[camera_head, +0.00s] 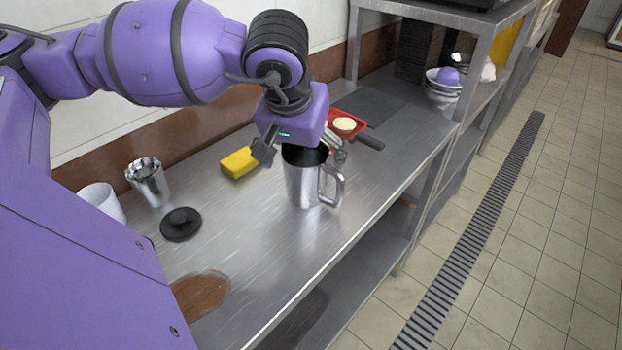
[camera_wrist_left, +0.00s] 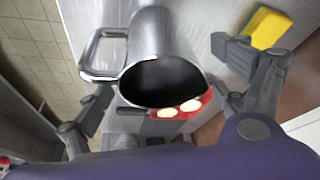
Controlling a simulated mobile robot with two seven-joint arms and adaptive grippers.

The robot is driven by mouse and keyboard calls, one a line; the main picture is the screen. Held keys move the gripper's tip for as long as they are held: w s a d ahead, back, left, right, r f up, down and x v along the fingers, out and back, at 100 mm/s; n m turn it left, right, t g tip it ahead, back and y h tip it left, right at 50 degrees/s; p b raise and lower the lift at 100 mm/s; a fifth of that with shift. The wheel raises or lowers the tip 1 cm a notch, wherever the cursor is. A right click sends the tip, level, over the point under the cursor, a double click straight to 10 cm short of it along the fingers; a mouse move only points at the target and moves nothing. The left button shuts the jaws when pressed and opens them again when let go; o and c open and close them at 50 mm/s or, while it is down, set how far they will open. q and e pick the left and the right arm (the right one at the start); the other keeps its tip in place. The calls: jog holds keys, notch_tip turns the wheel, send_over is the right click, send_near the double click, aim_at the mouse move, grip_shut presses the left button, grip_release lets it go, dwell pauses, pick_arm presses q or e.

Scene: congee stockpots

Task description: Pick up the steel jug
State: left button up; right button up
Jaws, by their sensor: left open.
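The steel jug (camera_head: 302,186) stands upright on the steel counter, with its handle toward the right in the head view. In the left wrist view the jug (camera_wrist_left: 165,38) has its dark open mouth toward the camera and its handle on the left. My left gripper (camera_head: 300,152) is open, just above and around the jug's rim, with one finger to either side. In the left wrist view the jug's mouth lies between the spread fingers of the left gripper (camera_wrist_left: 165,92); I cannot tell whether either finger touches it. My right gripper is not in view.
A yellow sponge (camera_head: 239,162) lies left of the jug. A red tray (camera_head: 360,123) with pale round items lies behind it. A black lid (camera_head: 180,224), a metal cup (camera_head: 148,182) and a white container (camera_head: 102,202) are at the left. The counter's front edge is near the jug.

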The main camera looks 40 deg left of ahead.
pick_arm(q)
jog(key=c, duration=1.8)
jog(key=shift+r, duration=0.4)
jog(key=shift+s+d+r+b, duration=0.75)
jog(key=shift+s+d+r, duration=0.6)
jog(key=shift+s+r, duration=0.6)
jog(key=shift+s+d+r+b, duration=0.7)
jog(key=shift+s+d+r, duration=0.6)
jog(key=shift+s+r, duration=0.7)
jog(key=shift+s+d+r+b, duration=0.75)
jog(key=shift+s+d+r, duration=0.6)
jog(key=shift+s+r, duration=0.6)
jog(key=shift+w+r, duration=0.15)
